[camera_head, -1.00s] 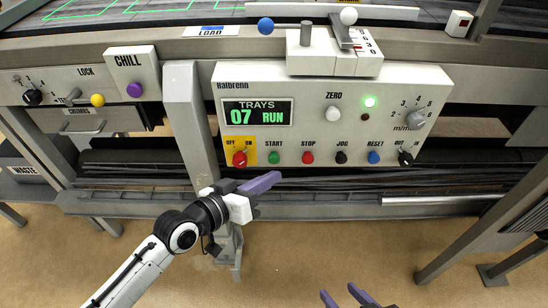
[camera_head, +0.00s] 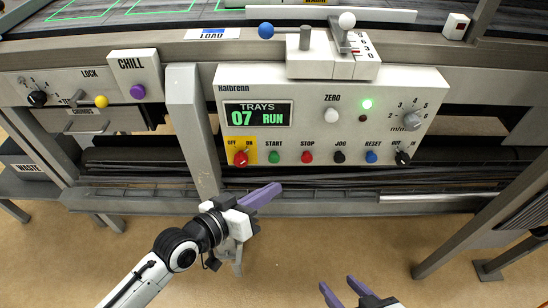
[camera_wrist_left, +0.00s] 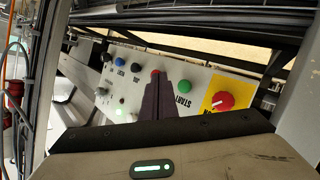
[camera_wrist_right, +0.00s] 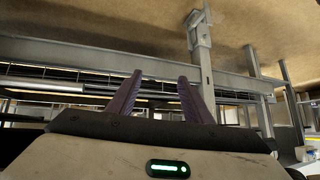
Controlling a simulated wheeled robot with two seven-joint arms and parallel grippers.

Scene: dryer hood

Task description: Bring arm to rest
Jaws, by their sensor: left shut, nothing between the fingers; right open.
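My left gripper (camera_head: 260,196) is in front of the machine, below the panel's OFF/ON and START controls. Its purple fingers are shut together and empty, apart from the panel; they also show in the left wrist view (camera_wrist_left: 157,100). My right gripper (camera_head: 340,290) is at the bottom edge of the head view, low over the floor. Its two purple fingers are spread with nothing between them, as in the right wrist view (camera_wrist_right: 157,95). The control panel (camera_head: 315,90) shows "TRAYS 07 RUN" with a green light lit.
A grey post (camera_head: 192,130) stands just behind my left gripper. A lower rail (camera_head: 330,208) runs along the machine's front. The tan floor (camera_head: 300,255) between my grippers is clear.

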